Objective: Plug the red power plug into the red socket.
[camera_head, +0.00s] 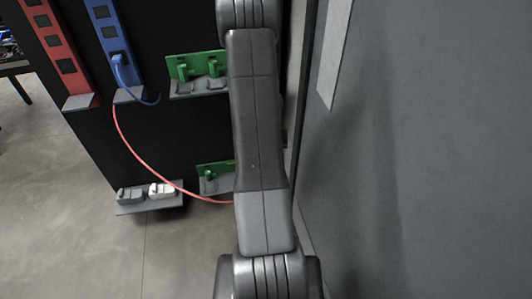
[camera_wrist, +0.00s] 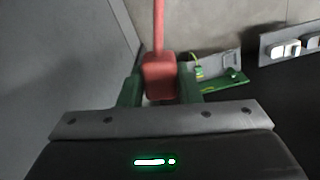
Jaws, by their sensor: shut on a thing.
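My gripper (camera_wrist: 161,88) is shut on the red power plug (camera_wrist: 160,72) in the wrist view, with one dark green finger on each side of it. The red cable (camera_wrist: 158,25) leads up from the plug, away from the gripper. In the head view the red socket strip (camera_head: 47,38) stands at the upper left, with several dark square sockets. The red cable (camera_head: 150,175) curves from below the strips to behind my arm. My arm hides the gripper and plug in the head view.
A blue strip (camera_head: 103,28) with a blue plug (camera_head: 120,59) stands beside the red one. Green parts (camera_head: 198,68) sit on a shelf, with another green part (camera_head: 208,173) lower down. A small shelf holds white connectors (camera_head: 161,190). A grey wall (camera_head: 430,150) is close on the right.

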